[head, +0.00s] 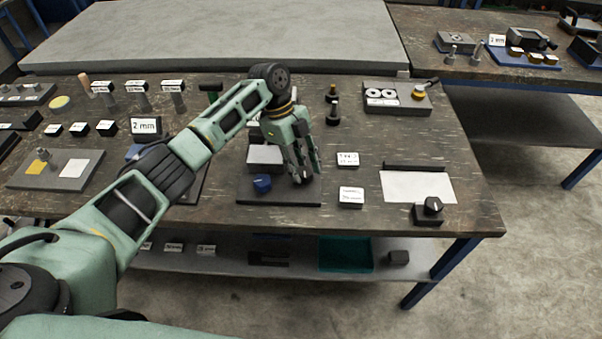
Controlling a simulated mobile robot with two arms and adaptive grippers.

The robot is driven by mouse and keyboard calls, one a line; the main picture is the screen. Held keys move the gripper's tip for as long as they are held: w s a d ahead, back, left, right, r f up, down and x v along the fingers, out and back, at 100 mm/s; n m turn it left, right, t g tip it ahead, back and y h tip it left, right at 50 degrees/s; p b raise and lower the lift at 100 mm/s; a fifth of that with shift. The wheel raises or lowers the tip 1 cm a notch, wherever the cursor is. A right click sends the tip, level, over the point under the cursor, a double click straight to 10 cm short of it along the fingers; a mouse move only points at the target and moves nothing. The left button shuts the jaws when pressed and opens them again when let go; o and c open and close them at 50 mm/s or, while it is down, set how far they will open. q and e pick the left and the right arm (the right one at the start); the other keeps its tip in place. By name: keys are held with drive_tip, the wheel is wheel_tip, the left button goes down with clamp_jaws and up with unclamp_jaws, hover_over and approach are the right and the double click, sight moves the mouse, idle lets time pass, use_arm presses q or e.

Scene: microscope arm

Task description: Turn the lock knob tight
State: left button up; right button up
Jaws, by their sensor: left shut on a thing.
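My left gripper (304,174) reaches in from the left and points down over the right part of a dark base plate (270,200). Its fingers are shut on a small dark knob, the lock knob (306,181), which is mostly hidden between and behind the fingertips. A blue knob-like part (262,184) sits on the plate to the left of the gripper, apart from it. A grey block with a pale top (264,155) stands behind it, partly covered by my arm and wrist. My right gripper is out of view.
White label blocks (350,197) stand right of the plate. Farther right are a white sheet (418,187) and a black knob on a block (432,206). Dark upright pieces (332,112) stand behind the gripper. A teal bin (345,254) is on the lower shelf.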

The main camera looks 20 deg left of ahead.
use_arm(q)
drive_tip(key=shift+s+f+m+g+b, duration=0.3)
drive_tip(key=shift+m+b, duration=0.2)
drive_tip(key=shift+m, duration=0.2)
drive_tip(key=o, duration=1)
drive_tip(key=shift+r, duration=0.1)
drive_tip(key=shift+w+r, duration=0.1)
drive_tip(key=shift+w+r, duration=0.1)
drive_tip(key=shift+r, duration=0.1)
drive_tip(key=v, duration=1.1)
drive_tip(key=shift+r, duration=0.35)
drive_tip(key=shift+f, duration=0.1)
